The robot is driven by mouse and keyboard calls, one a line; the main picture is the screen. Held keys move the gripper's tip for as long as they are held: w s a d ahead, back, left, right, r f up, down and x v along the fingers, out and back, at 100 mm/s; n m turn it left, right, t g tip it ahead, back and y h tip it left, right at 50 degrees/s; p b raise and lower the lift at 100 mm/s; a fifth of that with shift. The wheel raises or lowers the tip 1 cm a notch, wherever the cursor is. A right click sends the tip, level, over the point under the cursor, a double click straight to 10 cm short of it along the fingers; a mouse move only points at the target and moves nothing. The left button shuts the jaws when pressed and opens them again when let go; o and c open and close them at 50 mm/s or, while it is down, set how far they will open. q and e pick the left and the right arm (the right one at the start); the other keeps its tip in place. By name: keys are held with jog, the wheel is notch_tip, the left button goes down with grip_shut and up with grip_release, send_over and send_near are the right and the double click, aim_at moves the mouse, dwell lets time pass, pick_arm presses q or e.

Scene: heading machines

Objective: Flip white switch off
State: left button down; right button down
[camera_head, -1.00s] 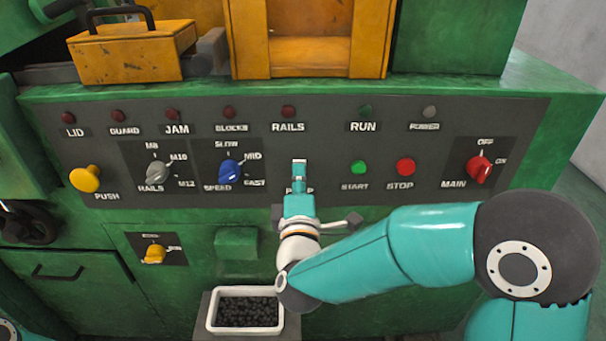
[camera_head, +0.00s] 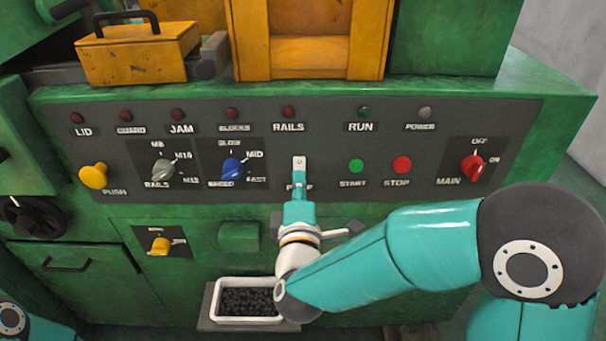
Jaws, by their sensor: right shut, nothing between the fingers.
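A small white piece (camera_head: 299,163) stands on the grey control panel (camera_head: 322,200), above a partly covered label that seems to read PUMP. It looks like the white switch, though I cannot tell exactly where it ends and my fingertips begin. My right gripper (camera_head: 298,186) is shut and empty, pointing up at the panel directly below and in line with this piece. It hides the middle of the label and the lower part of the switch area. I cannot tell whether they touch. My left gripper is out of view; only a bit of my left arm shows at the lower left.
A yellow push knob (camera_head: 93,176), grey knob (camera_head: 162,169) and blue knob (camera_head: 232,169) lie left. The green start button (camera_head: 356,166), red stop button (camera_head: 402,165) and red main knob (camera_head: 472,168) lie right. A white tray (camera_head: 219,312) of dark pieces is below.

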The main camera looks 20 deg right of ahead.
jog(key=r+v, duration=0.1)
jog(key=v, duration=0.8)
jog(key=shift+s+r, duration=0.3)
jog(key=shift+r, duration=0.1)
jog(key=shift+a, duration=0.1)
